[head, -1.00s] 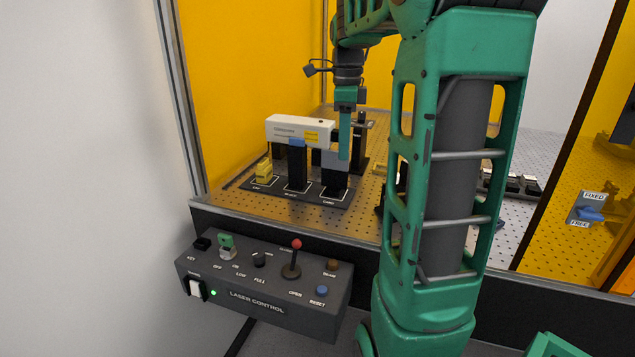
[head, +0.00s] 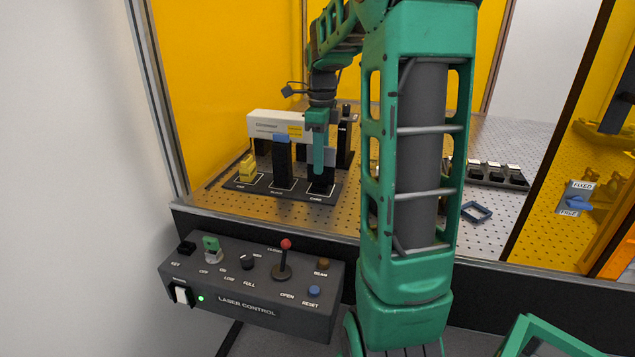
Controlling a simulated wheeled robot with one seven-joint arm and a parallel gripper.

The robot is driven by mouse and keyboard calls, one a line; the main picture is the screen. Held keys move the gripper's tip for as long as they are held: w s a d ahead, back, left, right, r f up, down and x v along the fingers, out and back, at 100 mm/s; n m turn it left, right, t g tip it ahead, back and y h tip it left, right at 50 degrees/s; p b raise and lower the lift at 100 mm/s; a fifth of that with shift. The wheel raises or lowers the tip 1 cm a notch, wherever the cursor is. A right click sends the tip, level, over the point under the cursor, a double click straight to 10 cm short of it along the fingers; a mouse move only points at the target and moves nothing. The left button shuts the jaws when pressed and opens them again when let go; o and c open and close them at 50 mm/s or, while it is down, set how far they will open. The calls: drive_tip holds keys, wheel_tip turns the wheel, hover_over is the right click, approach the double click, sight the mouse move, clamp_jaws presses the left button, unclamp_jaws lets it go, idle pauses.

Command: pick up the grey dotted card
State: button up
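The grey card (head: 330,157) stands upright at the right-hand place of a black holder base (head: 262,192) inside the enclosure. It is partly hidden by my gripper, and its dots are too small to make out. My gripper (head: 319,172) points down in front of the card, with its green finger overlapping the card's left part. Only one finger shows clearly, so I cannot tell the gap between the fingers or whether they touch the card.
A white laser housing (head: 275,126) is just behind. A blue-topped black block (head: 282,163) and a yellow piece (head: 248,168) stand to the left on the base. The laser control box (head: 250,270) is in front. A dark blue frame (head: 476,212) lies on the perforated table to the right.

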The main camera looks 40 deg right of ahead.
drive_tip(key=shift+f, duration=1.25)
clamp_jaws()
drive_tip(key=shift+r, duration=0.1)
drive_tip(key=shift+r, duration=0.55)
wheel_tip(320, 180, up, 3)
drive_tip(key=shift+f, duration=0.1)
drive_tip(key=s+a+r, duration=0.1)
drive_tip(key=a+r, duration=0.6)
drive_tip(key=a, duration=0.4)
drive_tip(key=shift+a, duration=0.2)
